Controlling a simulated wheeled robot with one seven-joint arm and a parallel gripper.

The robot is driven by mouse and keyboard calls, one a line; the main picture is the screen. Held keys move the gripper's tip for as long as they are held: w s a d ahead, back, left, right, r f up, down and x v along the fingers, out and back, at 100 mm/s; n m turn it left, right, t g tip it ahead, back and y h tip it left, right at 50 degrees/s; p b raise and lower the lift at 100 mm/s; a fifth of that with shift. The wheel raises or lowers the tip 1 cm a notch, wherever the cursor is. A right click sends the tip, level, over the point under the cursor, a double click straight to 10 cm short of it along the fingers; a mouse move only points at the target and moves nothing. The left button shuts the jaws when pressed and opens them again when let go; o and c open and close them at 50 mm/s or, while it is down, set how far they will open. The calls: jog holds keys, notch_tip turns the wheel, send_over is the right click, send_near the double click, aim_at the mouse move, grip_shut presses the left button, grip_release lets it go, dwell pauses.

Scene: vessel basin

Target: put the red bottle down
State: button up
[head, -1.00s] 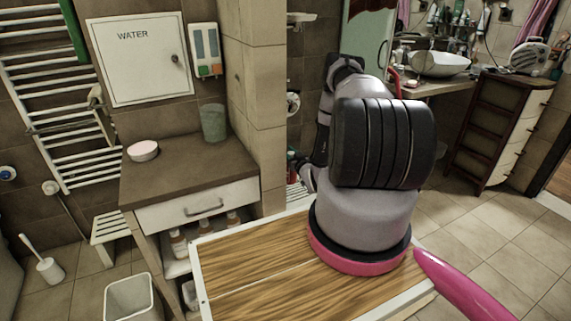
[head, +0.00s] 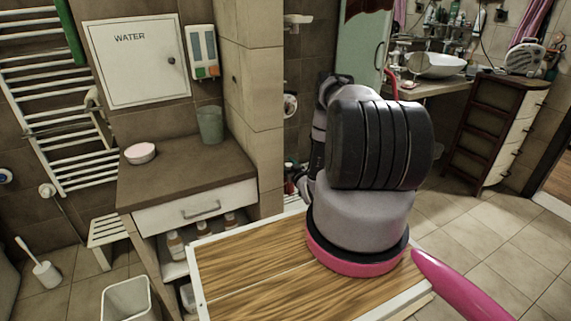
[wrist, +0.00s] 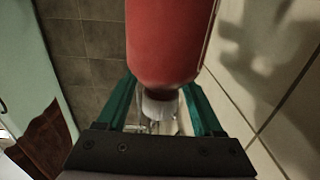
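The red bottle (wrist: 168,40) fills the upper middle of the wrist view, with its pale cap or neck (wrist: 160,108) towards my gripper. The green fingers of my gripper (wrist: 160,88) reach along both sides of it, and their tips meet the lower part of the red body. The gripper looks shut on the bottle. The bottle's far end is cut off by the top edge of the picture. In the head view, my arm hides both gripper and bottle, so I cannot tell what lies under the bottle.
A brown-topped cabinet (head: 185,176) bears a round pinkish dish (head: 141,153) and a greenish cup (head: 210,124). A tiled wall edge (head: 250,100) stands beside my arm. A basin (head: 436,65) sits on a cluttered counter at the back right. Pale tiles (wrist: 275,85) are close by in the wrist view.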

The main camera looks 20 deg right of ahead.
jog(key=s, duration=1.2)
jog(key=shift+d+r, duration=0.15)
